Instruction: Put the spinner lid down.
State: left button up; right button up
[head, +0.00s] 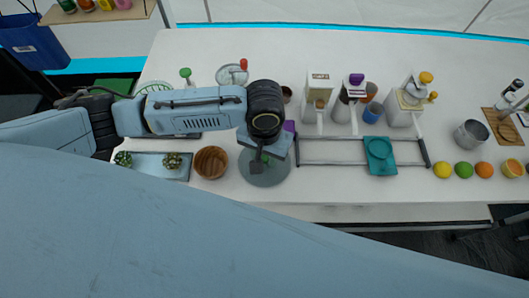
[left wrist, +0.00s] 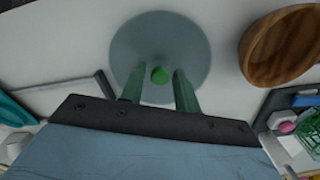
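The spinner lid is a round, translucent grey-green disc (head: 277,177) with a green knob; it seems to lie flat on the white counter, near its front edge. It also shows in the left wrist view (left wrist: 197,42). My left gripper (head: 260,162) is above the lid and hides part of it. In the left wrist view, the fingers of my left gripper (left wrist: 159,85) stand on either side of the green knob, with a visible gap on each side, so it looks open. My right gripper is not in view.
A wooden bowl (head: 211,163) stands just left of the lid. A metal-railed rack with a teal tray (head: 380,155) lies to the right. Dispensers (head: 318,92) stand behind, and fruit (head: 464,170) sits at the far right. A dark tray (head: 148,165) with green plants is at left.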

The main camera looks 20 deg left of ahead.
aim_at(265, 158)
pick_arm(q)
jog(key=shift+o, duration=0.7)
jog(key=shift+r, duration=0.25)
notch_tip(265, 158, up, 12)
jog(key=p, duration=0.3)
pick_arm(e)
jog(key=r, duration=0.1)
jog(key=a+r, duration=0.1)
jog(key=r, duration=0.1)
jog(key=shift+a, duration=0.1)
pick_arm(q)
jog(key=shift+f, duration=0.1)
